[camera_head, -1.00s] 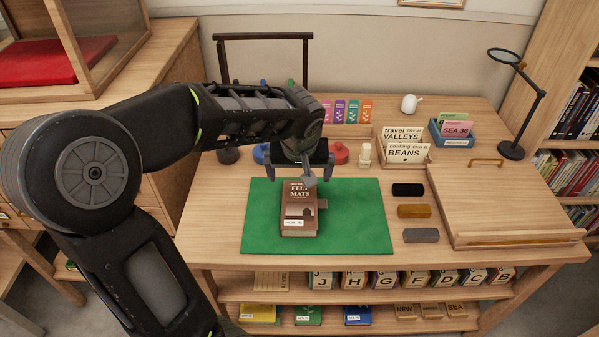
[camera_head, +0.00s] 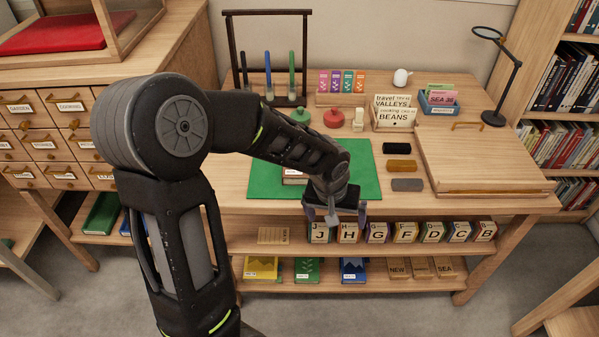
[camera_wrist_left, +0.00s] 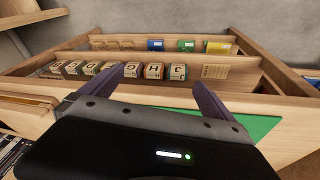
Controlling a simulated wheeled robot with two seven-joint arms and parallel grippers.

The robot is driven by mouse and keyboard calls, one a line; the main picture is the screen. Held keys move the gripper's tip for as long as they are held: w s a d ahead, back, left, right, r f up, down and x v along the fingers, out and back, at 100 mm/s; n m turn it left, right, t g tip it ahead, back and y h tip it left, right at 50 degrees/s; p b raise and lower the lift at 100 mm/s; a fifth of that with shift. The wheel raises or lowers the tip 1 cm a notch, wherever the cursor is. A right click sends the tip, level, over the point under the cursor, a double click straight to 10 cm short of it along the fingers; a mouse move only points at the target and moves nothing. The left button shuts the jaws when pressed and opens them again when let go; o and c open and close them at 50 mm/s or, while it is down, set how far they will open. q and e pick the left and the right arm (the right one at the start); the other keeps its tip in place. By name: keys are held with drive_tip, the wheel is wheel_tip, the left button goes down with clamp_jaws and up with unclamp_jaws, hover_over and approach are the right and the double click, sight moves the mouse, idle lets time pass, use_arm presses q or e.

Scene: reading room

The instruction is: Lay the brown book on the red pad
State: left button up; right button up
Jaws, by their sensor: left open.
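The brown book (camera_head: 294,178) lies on the green mat (camera_head: 262,183) on the table. My left arm hides most of it in the head view. The red pad (camera_head: 62,36) lies at the upper left on a cabinet top, within a wooden frame. My left gripper (camera_head: 333,217) is open and empty, at the table's front edge in front of the book. In the left wrist view its two fingers (camera_wrist_left: 145,92) are spread, with nothing between them. The book does not show there; part of the green mat (camera_wrist_left: 258,124) does. My right gripper is in no view.
A dark rack (camera_head: 267,13) stands at the table's back. Dark, brown and grey blocks (camera_head: 401,165) lie right of the mat, beside a sloped wooden board (camera_head: 480,160). Lettered blocks (camera_head: 405,232) sit on the shelf below. A magnifier lamp (camera_head: 495,117) stands at the right.

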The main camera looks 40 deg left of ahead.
use_arm(q)
drive_tip(key=s+d+f+m+g+h, duration=0.1)
drive_tip(key=s+d+f+h, duration=0.1)
drive_tip(key=s+d+f, duration=0.4)
drive_tip(key=s+d+f+m+g+h, duration=0.1)
drive_tip(key=d+f, duration=0.6)
drive_tip(key=f, duration=0.2)
drive_tip(key=s+d+f+h, duration=0.1)
drive_tip(key=s+d+f, duration=0.6)
drive_tip(key=s, duration=0.4)
drive_tip(key=shift+s+f+m, duration=0.15)
drive_tip(key=shift+f+m, duration=0.25)
drive_tip(key=shift+f, duration=0.3)
